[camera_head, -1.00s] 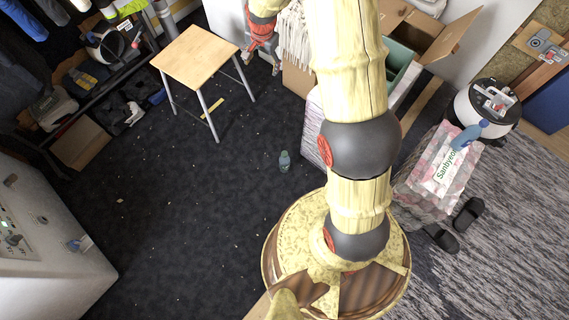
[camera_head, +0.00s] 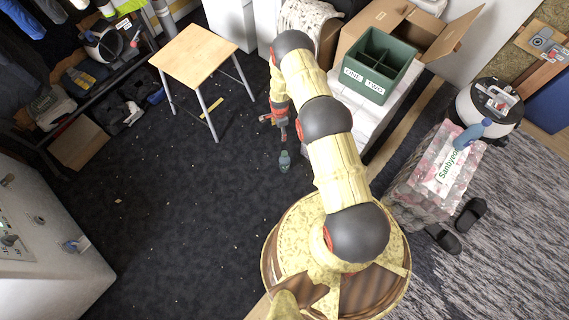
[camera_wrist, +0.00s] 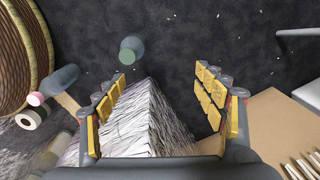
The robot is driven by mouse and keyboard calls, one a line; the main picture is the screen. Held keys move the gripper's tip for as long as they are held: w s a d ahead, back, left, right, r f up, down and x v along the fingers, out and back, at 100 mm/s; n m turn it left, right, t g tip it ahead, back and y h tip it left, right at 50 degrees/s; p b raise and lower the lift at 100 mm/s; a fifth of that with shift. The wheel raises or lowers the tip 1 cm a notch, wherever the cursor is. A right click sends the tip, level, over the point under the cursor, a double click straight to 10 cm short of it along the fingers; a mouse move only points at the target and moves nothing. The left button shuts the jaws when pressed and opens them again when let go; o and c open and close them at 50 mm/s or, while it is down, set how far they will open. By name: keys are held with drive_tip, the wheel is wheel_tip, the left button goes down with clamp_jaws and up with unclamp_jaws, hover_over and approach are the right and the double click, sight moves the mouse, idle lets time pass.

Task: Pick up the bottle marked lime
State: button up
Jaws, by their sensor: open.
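A small bottle (camera_head: 284,161) with a green-grey body stands on the dark carpet, just below my gripper in the head view. It also shows in the wrist view as a green-topped bottle (camera_wrist: 131,50), beyond the fingertips and nearer the left finger. Its label is too small to read. My gripper (camera_head: 284,135) hangs down close to the bottle in the head view. In the wrist view my gripper (camera_wrist: 160,80) has its yellow-padded fingers wide apart, with nothing held between them.
White stacked material (camera_wrist: 145,120) lies between and below the fingers in the wrist view. A green divided bin (camera_head: 378,73) and cardboard box (camera_head: 440,38) stand right of my arm. A wooden stool (camera_head: 195,55) stands back left. Carpet left of the bottle is mostly clear.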

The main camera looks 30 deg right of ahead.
sight(286, 154)
drive_tip(key=s+f, duration=0.2)
drive_tip(key=f, duration=0.3)
drive_tip(key=s+f+m+b, duration=0.1)
drive_tip(key=s+f, duration=0.2)
drive_tip(key=f, duration=0.2)
drive_tip(key=s+f+m, duration=0.1)
drive_tip(key=s+f, duration=0.1)
drive_tip(key=f, duration=0.3)
drive_tip(key=shift+s+a+f+g, duration=0.1)
drive_tip(key=shift+s+f+g, duration=0.1)
drive_tip(key=shift+g, duration=0.1)
drive_tip(key=f+b, duration=0.1)
drive_tip(key=f, duration=0.1)
drive_tip(key=w+f+b, duration=0.1)
drive_tip(key=f+b, duration=0.1)
drive_tip(key=f, duration=0.1)
drive_tip(key=shift+w+a+f+b, duration=0.1)
drive_tip(key=shift+a+f+b, duration=0.1)
drive_tip(key=shift+f+b, duration=0.1)
drive_tip(key=c, duration=0.3)
drive_tip(key=c, duration=0.7)
drive_tip(key=shift+r, duration=0.1)
